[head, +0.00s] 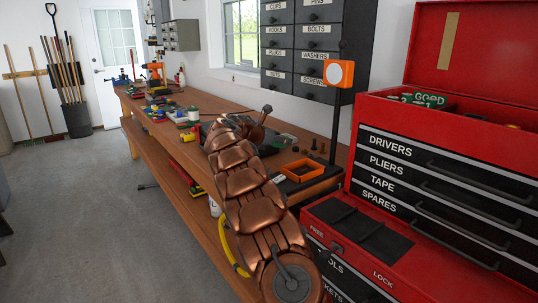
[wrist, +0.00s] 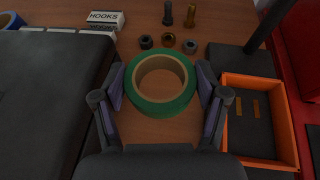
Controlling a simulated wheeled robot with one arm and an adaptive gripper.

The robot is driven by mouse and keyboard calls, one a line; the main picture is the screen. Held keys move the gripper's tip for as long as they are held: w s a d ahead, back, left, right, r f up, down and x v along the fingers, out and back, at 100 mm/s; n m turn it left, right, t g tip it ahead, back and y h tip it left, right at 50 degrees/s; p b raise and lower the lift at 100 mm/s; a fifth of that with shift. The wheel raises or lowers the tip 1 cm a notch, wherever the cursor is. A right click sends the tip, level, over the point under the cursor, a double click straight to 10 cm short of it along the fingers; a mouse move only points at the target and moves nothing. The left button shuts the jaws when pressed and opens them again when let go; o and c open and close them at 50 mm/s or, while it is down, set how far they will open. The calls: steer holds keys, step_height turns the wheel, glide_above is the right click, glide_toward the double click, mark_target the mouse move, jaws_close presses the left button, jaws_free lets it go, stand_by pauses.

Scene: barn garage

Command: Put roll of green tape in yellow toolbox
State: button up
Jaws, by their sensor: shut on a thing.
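The roll of green tape (wrist: 160,85), a green ring with a tan core, is between the two fingers of my gripper (wrist: 161,88) in the wrist view. The fingers press its left and right sides, and its hole faces the camera. It is over the wooden bench; I cannot tell whether it is lifted clear. In the head view my copper arm reaches over the bench and hides much of my gripper. I cannot make out a yellow toolbox in either view.
An orange tray (wrist: 228,122) lies just right of my gripper. A large dark flat object (wrist: 45,95) is on the left. Nuts and bolts (wrist: 168,42) and a HOOKS box (wrist: 105,20) lie beyond the tape. A red tool chest (head: 440,180) stands at the right.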

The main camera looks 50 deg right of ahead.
mark_target(276, 164)
steer(key=f, duration=0.4)
steer(key=shift+w+a, duration=0.35)
steer(key=shift+w, duration=0.05)
step_height(276, 164, down, 4)
steer(key=o, duration=1.1)
steer(key=shift+o, duration=0.2)
